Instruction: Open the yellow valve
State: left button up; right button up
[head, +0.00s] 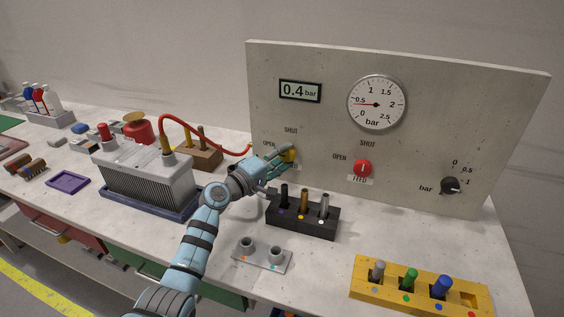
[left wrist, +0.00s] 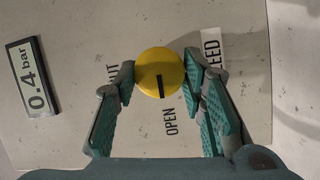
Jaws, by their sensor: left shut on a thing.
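The yellow valve (head: 288,155) is a round knob on the grey upright panel, with SHUT printed above it and OPEN to its left. In the left wrist view the yellow valve (left wrist: 159,72) has a black mark that points down, towards the word OPEN. My left gripper (head: 283,157) is at the panel and partly covers the valve. In the left wrist view the fingers of my left gripper (left wrist: 158,82) are shut on the valve, one on each side. My right gripper is not in view.
The display (head: 300,91) reads 0.4 bar, and the dial gauge (head: 377,103) has a red needle at left. A red valve (head: 363,168) and black knob (head: 451,186) are to the right. A black block (head: 302,222) with upright pins stands below my left gripper.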

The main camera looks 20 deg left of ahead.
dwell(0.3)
pick_arm(q)
jog(key=o, duration=1.2)
jog(key=shift+s+a, duration=0.1)
jog(key=shift+s, duration=0.1)
jog(key=v, duration=1.1)
jog(key=shift+s+a+f, duration=0.1)
jog(key=shift+s, duration=0.15)
